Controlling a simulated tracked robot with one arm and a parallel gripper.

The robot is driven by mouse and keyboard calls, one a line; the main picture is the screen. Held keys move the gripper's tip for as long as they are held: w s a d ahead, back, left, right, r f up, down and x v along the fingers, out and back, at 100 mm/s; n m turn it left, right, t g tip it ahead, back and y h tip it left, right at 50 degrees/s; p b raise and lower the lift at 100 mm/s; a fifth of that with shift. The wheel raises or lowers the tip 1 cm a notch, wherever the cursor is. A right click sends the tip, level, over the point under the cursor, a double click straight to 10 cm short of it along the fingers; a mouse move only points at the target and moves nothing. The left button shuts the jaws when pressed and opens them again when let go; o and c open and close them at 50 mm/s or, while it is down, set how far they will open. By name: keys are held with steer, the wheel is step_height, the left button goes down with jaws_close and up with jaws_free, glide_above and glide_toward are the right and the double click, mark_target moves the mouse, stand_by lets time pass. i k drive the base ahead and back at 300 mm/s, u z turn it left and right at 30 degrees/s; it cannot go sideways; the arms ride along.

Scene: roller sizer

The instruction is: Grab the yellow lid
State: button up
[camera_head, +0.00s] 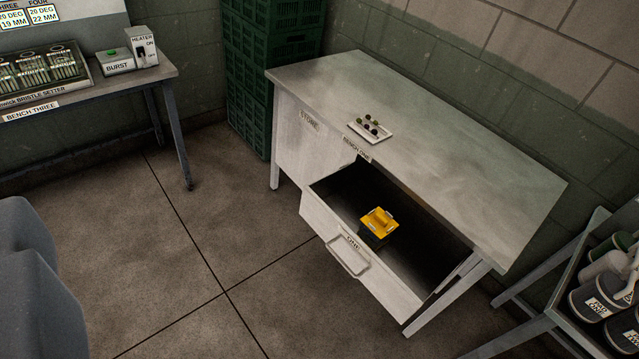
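The yellow lid (380,220) sits on top of a small dark box (372,239) inside the open drawer (345,264) of bench one. The lid is square, with a raised part on it. The drawer is pulled out, with a metal handle (348,258) on its front. The lid appears to lie near the drawer's front wall. My gripper is not in the picture, so its opening does not show.
Bench one's top (440,150) bears a small white tray (371,129) of dark round pieces. Green crates (270,70) stand behind it. Bench three (125,85) is at left, a rack with dark tubs (597,298) at right. The floor (200,260) before the drawer is clear.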

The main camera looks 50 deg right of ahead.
mark_target(381, 222)
steer(key=z, duration=0.1)
steer(key=i, duration=1.25)
steer(key=z, duration=0.8)
steer(key=i, duration=0.5)
steer(key=z, duration=0.4)
